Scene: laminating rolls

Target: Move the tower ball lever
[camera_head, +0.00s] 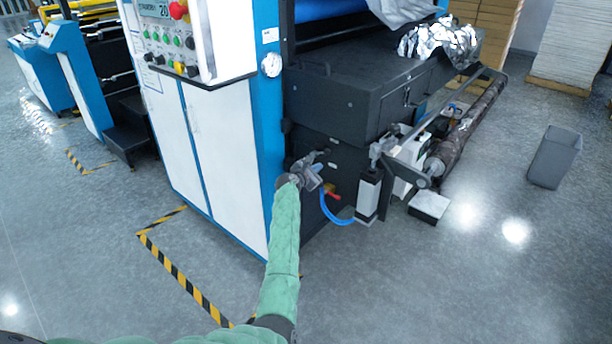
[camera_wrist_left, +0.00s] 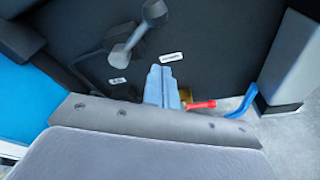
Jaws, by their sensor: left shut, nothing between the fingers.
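The ball lever (camera_wrist_left: 138,35) is a grey bar with rounded ends on the dark machine panel in the left wrist view. It stands just beyond my left gripper and a little to its left. In the head view the lever (camera_head: 321,154) is small and partly hidden by my gripper. My left gripper (camera_head: 313,180) is at the machine's lower front panel. Its fingers, also in the left wrist view (camera_wrist_left: 164,80), are together with nothing between them. No contact with the lever is clear. My right gripper is out of view.
A red-handled valve (camera_wrist_left: 200,105) and a blue hose (camera_wrist_left: 245,101) are close to the right of my fingers. A white control cabinet (camera_head: 215,140) stands left of my arm. A grey bin (camera_head: 556,158) stands at right, with open floor before it.

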